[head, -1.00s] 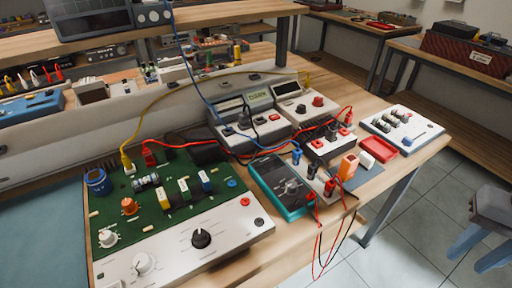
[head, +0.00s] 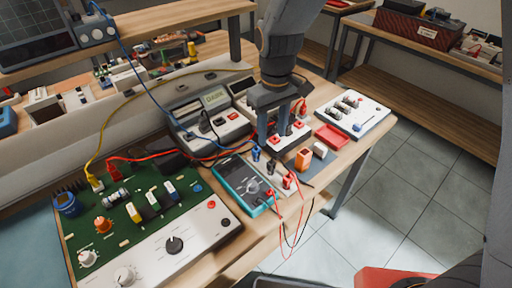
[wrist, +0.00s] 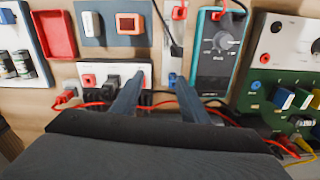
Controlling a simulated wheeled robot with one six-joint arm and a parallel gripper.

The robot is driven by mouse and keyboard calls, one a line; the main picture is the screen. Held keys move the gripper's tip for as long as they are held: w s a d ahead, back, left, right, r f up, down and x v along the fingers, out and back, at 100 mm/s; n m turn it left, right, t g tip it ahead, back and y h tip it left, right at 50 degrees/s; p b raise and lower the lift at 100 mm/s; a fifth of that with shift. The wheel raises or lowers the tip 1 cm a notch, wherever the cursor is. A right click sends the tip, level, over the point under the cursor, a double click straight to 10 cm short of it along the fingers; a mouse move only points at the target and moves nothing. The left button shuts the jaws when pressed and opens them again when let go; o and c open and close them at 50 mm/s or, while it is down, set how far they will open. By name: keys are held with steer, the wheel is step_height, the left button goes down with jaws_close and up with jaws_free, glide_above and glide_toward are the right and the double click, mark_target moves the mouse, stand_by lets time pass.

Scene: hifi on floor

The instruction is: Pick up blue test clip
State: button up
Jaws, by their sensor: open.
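The blue test clip (head: 256,153) stands on a narrow light plate between the teal multimeter and the white switch box. A black clip and red clips stand farther along that plate. My gripper (head: 279,128) points down over the white switch box, open and empty. Its left finger in the head view is close to the blue clip; I cannot tell if they touch. In the wrist view, the blue clip (wrist: 172,79) shows beside the tip of the right finger, partly hidden by it. My fingers (wrist: 158,80) are apart there, with the white switch box between and beyond them.
The teal multimeter (head: 243,185) lies beside the clip plate. The white switch box (head: 290,138) is under my gripper. An orange block (head: 304,158) and a red tray (head: 331,137) lie near the table's right edge. Red and black leads cross the area. A green circuit board (head: 130,215) fills the left.

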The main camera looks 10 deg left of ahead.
mark_target(256, 149)
steer(key=shift+n, duration=0.6)
steer(key=a, duration=0.4)
steer(key=shift+s+a+p, duration=0.2)
steer(key=shift+p, duration=0.1)
steer(key=shift+a+f, duration=0.2)
steer(key=shift+f, duration=0.05)
steer(key=shift+d+f+p, duration=0.15)
steer(key=shift+f+p, duration=0.55)
steer(key=shift+f, duration=1.15)
steer(key=shift+d+f+p, duration=0.1)
steer(key=shift+f+p, duration=0.6)
steer(key=shift+f, duration=1.1)
steer(key=c, duration=1)
